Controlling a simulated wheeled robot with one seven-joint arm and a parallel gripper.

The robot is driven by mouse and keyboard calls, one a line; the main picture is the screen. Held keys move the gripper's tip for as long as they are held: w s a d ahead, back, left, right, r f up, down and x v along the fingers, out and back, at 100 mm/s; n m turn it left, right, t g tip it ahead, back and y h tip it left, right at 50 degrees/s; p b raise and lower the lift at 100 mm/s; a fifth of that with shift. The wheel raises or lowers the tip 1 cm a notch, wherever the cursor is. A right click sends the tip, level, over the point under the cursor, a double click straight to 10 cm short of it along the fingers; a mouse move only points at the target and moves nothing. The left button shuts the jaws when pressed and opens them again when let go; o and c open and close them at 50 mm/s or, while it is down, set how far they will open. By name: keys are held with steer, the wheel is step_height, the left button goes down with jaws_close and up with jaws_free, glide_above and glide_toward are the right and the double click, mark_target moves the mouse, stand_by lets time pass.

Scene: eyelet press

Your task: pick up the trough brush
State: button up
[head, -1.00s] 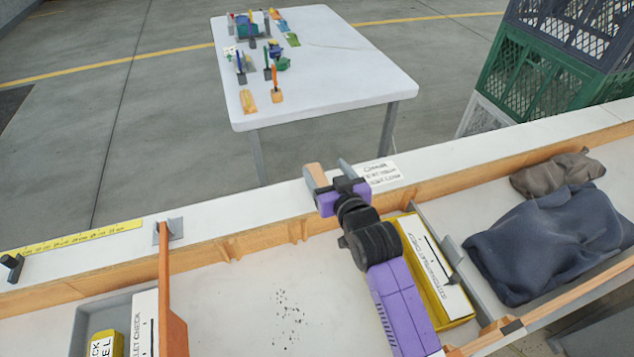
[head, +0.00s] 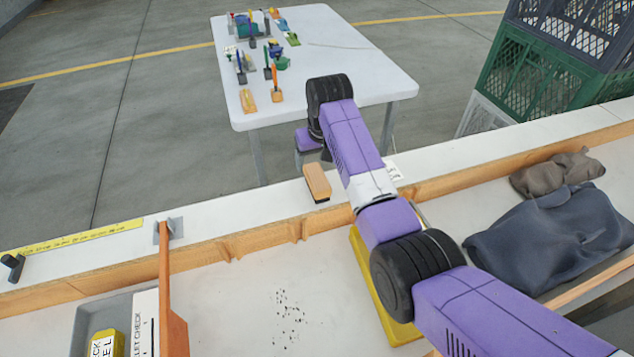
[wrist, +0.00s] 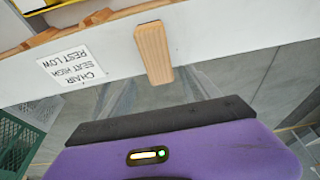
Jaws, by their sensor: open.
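The trough brush (head: 317,181) looks like a wooden block with a dark underside. It lies on the white far ledge of the bench, and its wooden top shows in the wrist view (wrist: 153,54). My gripper (head: 312,157) is just beyond the brush, past the ledge's far edge in the picture. Its jaws are open and empty, and my wrist partly hides them. In the wrist view the brush is ahead of my gripper (wrist: 162,93), apart from the palm. I cannot tell the exact height between them.
A label card (wrist: 75,68) lies on the ledge beside the brush. A wooden rail (head: 265,240) borders the trough. A yellow box (head: 366,275) sits under my arm, and dark cloth (head: 545,240) lies at right. A white table (head: 345,60) with several tools stands beyond.

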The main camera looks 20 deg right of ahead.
mark_target(318, 177)
steer(key=shift+s+f, duration=0.2)
steer(key=shift+s, duration=0.1)
steer(key=x, duration=0.3)
steer(key=s+x, duration=0.1)
steer(key=x, duration=0.2)
steer(key=shift+s+d+f+p, duration=0.1)
steer(key=shift+f+p, duration=0.3)
steer(key=shift+w+f, duration=0.2)
steer(key=shift+f, duration=0.35)
steer(key=shift+f, duration=0.25)
steer(key=shift+c, duration=0.4)
jaws_close()
